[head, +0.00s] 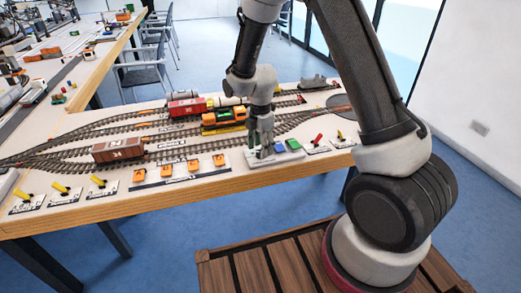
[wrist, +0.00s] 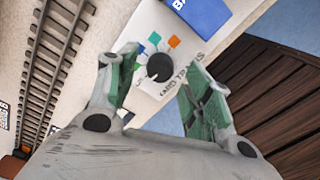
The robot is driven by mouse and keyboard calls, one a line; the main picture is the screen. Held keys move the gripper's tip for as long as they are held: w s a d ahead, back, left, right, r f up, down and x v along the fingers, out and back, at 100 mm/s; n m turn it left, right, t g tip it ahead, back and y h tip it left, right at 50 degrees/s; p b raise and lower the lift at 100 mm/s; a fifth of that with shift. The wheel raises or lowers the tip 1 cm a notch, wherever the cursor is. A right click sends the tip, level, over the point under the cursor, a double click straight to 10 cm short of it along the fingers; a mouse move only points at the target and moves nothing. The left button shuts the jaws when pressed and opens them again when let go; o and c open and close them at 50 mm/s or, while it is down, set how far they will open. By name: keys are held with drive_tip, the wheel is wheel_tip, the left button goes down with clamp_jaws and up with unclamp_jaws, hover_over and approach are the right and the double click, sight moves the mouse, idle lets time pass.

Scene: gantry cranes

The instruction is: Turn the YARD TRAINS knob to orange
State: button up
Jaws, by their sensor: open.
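The YARD TRAINS knob (wrist: 160,66) is a round black dial on a white panel in the wrist view. Orange (wrist: 175,42), green (wrist: 154,38) and blue (wrist: 140,48) patches lie beside it, and the printed label is partly hidden by a finger. A small pale mark shows at the knob's lower left; I cannot tell for sure that it is the pointer. My gripper (wrist: 158,72) is open, its green-padded fingers on either side of the knob with visible gaps. In the head view my gripper (head: 262,141) points down over the white panel (head: 252,161) and hides the knob.
An orange-switch panel (head: 180,174) lies to the left.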

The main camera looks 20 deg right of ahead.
drive_tip(key=shift+f, duration=0.85)
drive_tip(key=c, duration=1.1)
drive_tip(key=shift+o, duration=0.2)
